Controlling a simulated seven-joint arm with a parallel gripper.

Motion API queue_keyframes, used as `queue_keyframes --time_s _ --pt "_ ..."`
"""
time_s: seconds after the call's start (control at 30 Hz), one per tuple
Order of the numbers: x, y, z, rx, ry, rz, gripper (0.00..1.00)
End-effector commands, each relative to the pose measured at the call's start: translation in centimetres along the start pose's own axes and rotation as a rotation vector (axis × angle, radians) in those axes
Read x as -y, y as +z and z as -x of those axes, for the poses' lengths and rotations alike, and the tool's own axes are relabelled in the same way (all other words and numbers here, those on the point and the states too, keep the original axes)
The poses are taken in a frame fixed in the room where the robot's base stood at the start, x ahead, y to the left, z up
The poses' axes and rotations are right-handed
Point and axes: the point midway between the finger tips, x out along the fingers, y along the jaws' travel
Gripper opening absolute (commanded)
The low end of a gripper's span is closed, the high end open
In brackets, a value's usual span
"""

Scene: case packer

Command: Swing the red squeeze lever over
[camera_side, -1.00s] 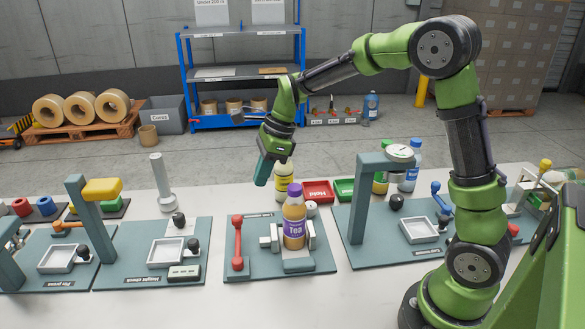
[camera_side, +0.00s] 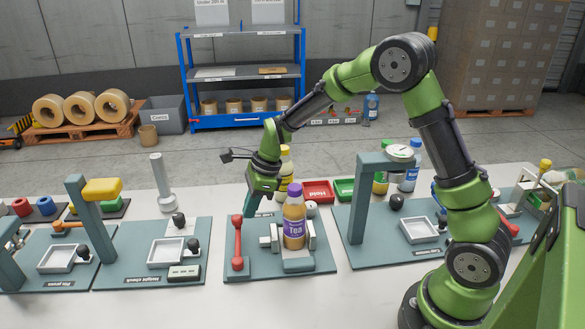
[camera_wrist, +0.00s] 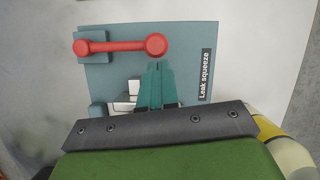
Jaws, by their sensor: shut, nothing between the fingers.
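The red squeeze lever (camera_side: 237,243) stands on the left part of the teal leak squeeze plate (camera_side: 265,264). In the wrist view the lever (camera_wrist: 120,47) lies crosswise, its round knob at the right end. My gripper (camera_side: 251,211) is shut and empty, pointing down just right of the lever's far end. In the wrist view the fingertips (camera_wrist: 158,66) are just below the knob; whether they touch it I cannot tell. A tea bottle (camera_side: 294,221) with a purple cap stands upright between the grey jaws of the squeeze station, to the right of my gripper.
A yellow-capped bottle (camera_side: 285,165) stands close behind my gripper. Red and green trays (camera_side: 318,191) lie behind the station. The height check station (camera_side: 150,254) is to the left and a station with a tall post (camera_side: 357,205) to the right.

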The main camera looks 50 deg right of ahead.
Motion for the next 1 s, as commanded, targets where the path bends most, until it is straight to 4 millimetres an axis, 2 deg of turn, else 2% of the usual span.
queue_keyframes --time_s 0.67,1.0 --pt "0.5 1.2 -0.5 -0.002 0.043 0.108 0.00" --pt "1.0 3.1 -1.3 -0.002 0.104 0.270 0.00"
